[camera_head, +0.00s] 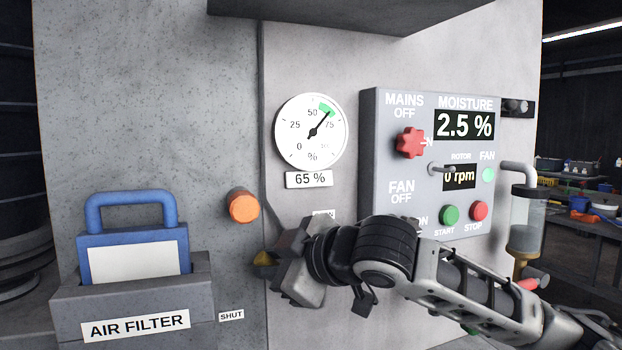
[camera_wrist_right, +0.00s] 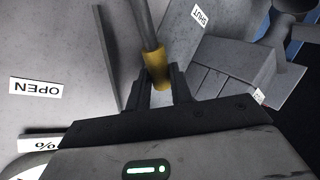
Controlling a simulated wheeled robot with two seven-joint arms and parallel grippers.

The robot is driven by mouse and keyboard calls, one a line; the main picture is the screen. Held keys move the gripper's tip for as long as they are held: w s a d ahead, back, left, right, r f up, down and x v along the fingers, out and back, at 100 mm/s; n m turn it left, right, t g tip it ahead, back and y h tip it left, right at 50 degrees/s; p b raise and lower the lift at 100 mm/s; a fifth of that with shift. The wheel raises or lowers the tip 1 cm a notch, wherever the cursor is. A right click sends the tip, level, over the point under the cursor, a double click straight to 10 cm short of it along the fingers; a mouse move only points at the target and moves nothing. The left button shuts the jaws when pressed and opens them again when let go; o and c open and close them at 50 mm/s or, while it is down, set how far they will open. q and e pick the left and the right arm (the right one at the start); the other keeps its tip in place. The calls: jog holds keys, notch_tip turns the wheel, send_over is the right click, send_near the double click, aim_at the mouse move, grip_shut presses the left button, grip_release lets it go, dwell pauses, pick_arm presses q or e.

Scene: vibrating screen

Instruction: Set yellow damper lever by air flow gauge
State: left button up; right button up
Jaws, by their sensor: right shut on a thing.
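The round air flow gauge (camera_head: 300,150) has its needle pointing up and right to the green band, between 50 and 75. The plate (camera_head: 309,179) under it reads 65 %. My right gripper (camera_head: 266,258) is below the gauge, with a bit of the yellow damper lever (camera_head: 262,259) showing at its tips. In the right wrist view the yellow end of the lever (camera_wrist_right: 157,70) is between the fingers of my right gripper (camera_wrist_right: 161,85), shut on it. The OPEN label (camera_wrist_right: 35,88) and SHUT label (camera_wrist_right: 199,15) lie on either side of the lever. My left gripper is out of view.
An orange knob (camera_head: 242,206) sticks out just above left of my gripper. The blue-handled air filter (camera_head: 133,252) sits in a grey holder at left. The control panel (camera_head: 380,165) with a red knob (camera_head: 410,142) stands out from the wall above my right arm.

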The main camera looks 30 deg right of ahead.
dwell(0.8)
jog(key=o, duration=0.6)
jog(key=s, duration=0.3)
jog(key=s+a, duration=0.1)
jog(key=s, duration=0.2)
jog(key=shift+a, duration=0.2)
jog(key=shift+w, duration=0.1)
jog(key=shift+o, duration=1.4)
